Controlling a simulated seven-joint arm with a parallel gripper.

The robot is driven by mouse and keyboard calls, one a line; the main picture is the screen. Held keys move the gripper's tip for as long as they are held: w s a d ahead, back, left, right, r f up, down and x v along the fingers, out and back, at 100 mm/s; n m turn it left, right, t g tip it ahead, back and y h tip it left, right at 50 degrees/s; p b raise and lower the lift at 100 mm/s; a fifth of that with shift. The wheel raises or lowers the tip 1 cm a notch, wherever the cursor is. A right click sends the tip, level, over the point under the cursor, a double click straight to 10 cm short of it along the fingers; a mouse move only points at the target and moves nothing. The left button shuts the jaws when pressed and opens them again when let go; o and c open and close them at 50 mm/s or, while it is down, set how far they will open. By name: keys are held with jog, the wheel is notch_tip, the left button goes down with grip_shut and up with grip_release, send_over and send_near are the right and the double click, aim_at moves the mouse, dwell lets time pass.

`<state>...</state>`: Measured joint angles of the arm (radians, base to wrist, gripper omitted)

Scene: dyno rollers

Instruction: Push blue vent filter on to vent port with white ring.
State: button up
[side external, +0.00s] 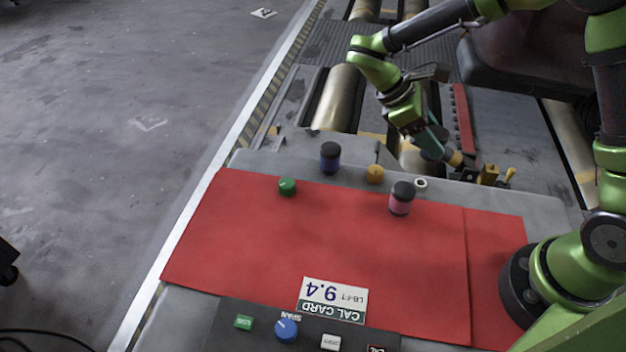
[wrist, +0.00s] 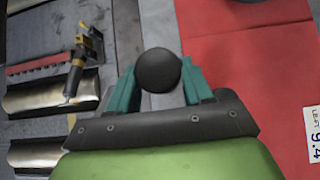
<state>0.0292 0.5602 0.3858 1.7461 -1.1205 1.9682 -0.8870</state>
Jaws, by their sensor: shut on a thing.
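My gripper (side external: 436,143), with teal fingers, is shut on a dark-capped filter (side external: 431,135); its lower body looks dark blue but is partly hidden. In the wrist view, its round black cap (wrist: 158,70) sits between the fingertips of my gripper (wrist: 160,83). A port with a white ring (side external: 420,184) is on the grey surface, below and left of the held filter in the side picture. I cannot tell the height of the held filter above the surface. Another dark blue, black-capped filter (side external: 330,158) stands upright at the back edge of the red mat.
A pink, black-capped filter (side external: 400,199) stands close left of the white ring. A yellow knob-like part (side external: 375,173) and a green one (side external: 287,186) are nearby. A brass-and-black fitting (side external: 488,175) lies to the right. The front of the red mat (side external: 250,245) is mostly clear.

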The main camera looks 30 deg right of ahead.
jog(key=shift+f, duration=3.05)
jog(key=shift+f, duration=0.95)
jog(key=o, duration=1.1)
jog(key=shift+o, duration=0.2)
jog(key=v, duration=1.7)
jog(key=s+d+r+m+t+y, duration=0.3)
jog(key=s+m+t, duration=0.3)
jog(key=s, duration=0.2)
jog(key=s+d+r+m+t+y, duration=0.3)
jog(key=s+r+m+t+y, duration=0.2)
jog(key=s+m+t, duration=0.2)
jog(key=shift+s+d+r, duration=0.35)
jog(key=shift+s, duration=0.55)
